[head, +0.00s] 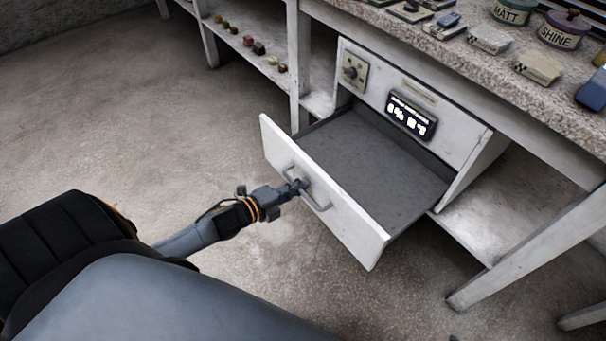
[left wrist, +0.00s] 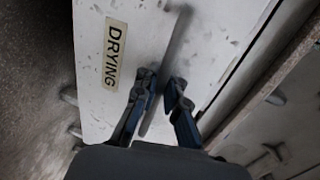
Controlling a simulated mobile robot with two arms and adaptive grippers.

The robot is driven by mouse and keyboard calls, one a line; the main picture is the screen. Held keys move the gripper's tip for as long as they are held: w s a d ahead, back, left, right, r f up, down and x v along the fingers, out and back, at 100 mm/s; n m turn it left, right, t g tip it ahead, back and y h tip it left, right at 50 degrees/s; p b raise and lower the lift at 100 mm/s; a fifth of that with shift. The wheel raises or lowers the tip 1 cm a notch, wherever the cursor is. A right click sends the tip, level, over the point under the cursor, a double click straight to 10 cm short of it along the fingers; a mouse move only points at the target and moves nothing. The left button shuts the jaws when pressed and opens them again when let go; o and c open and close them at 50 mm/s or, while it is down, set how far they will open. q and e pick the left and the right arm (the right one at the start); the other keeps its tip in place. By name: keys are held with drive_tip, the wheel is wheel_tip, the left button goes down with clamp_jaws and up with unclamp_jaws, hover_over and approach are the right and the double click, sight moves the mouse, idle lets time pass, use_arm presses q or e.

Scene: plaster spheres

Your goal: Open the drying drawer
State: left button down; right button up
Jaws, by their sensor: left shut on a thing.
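The drying drawer (head: 322,205) is a white-fronted drawer pulled well out of its cabinet, with a grey, empty floor (head: 365,155). Its front carries a grey bar handle (head: 316,196). In the left wrist view the drawer front (left wrist: 95,40) bears a "DRYING" label (left wrist: 116,53), and the handle (left wrist: 178,40) runs between my fingers. My left gripper (head: 298,187) is shut on the handle; it also shows in the left wrist view (left wrist: 160,95). The fingers hide part of the handle. My right gripper is not in view.
The white cabinet (head: 465,150) has a knob panel (head: 353,73) and a lit display (head: 411,116) above the drawer. The speckled worktop (head: 470,50) holds jars and small blocks. A low shelf (head: 245,45) with small pieces stands behind. The floor (head: 150,120) at left is clear.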

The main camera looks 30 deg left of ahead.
use_arm(q)
drive_tip(key=shift+r, duration=0.1)
drive_tip(key=c, duration=1.7)
unclamp_jaws()
drive_tip(key=v, duration=1.2)
